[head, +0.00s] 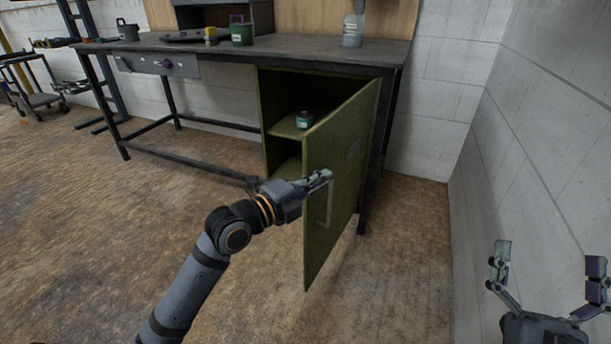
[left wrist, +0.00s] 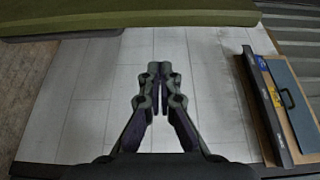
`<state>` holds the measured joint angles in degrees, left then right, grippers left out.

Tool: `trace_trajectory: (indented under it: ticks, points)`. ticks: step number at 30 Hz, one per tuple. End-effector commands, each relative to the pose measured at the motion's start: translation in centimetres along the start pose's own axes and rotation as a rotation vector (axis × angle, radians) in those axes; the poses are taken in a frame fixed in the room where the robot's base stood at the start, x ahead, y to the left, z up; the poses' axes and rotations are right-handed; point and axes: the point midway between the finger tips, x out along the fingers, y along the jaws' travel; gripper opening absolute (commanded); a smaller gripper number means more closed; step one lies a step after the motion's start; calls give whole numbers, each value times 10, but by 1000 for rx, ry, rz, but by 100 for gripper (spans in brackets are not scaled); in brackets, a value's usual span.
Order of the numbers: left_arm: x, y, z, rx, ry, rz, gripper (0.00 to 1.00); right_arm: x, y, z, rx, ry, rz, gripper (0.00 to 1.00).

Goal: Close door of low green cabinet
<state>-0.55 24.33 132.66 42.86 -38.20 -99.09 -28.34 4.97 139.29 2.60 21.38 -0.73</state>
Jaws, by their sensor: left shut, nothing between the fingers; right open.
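The low green cabinet (head: 267,110) stands under the right end of the workbench. Its door (head: 345,150) is swung wide open toward me, hinged on the right, with a handle (head: 328,204) on its outer face. A small green can (head: 304,119) sits on the shelf inside. My left gripper (head: 325,178) is shut and empty, in front of the door's free edge in the head view; I cannot tell whether it touches. In the left wrist view the left gripper (left wrist: 159,70) shows closed fingertips, with a green panel (left wrist: 130,18) across the top. My right gripper (head: 545,262) is open and empty at lower right.
The dark workbench (head: 320,50) carries a green tin (head: 241,34), a clear bottle (head: 352,30) and a dark pot (head: 128,31). A white block wall (head: 540,120) closes off the right side. The brown floor (head: 110,220) is clear at left.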

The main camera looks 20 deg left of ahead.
Motion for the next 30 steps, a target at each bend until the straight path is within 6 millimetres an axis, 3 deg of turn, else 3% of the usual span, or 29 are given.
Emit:
trace_trajectory:
  ticks: [3, 18, 30]
  points:
    - [2, 0, 3, 6, 3, 3, 0, 2, 0, -10, -3, 44, -2, 100]
    - [-10, 0, 36, 2, 4, 1, 0, -12, 1, 43, 13, -191, 6, 100]
    - [-10, 0, 37, 0, 3, 0, 0, -13, 1, 46, 14, -201, 6, 100]
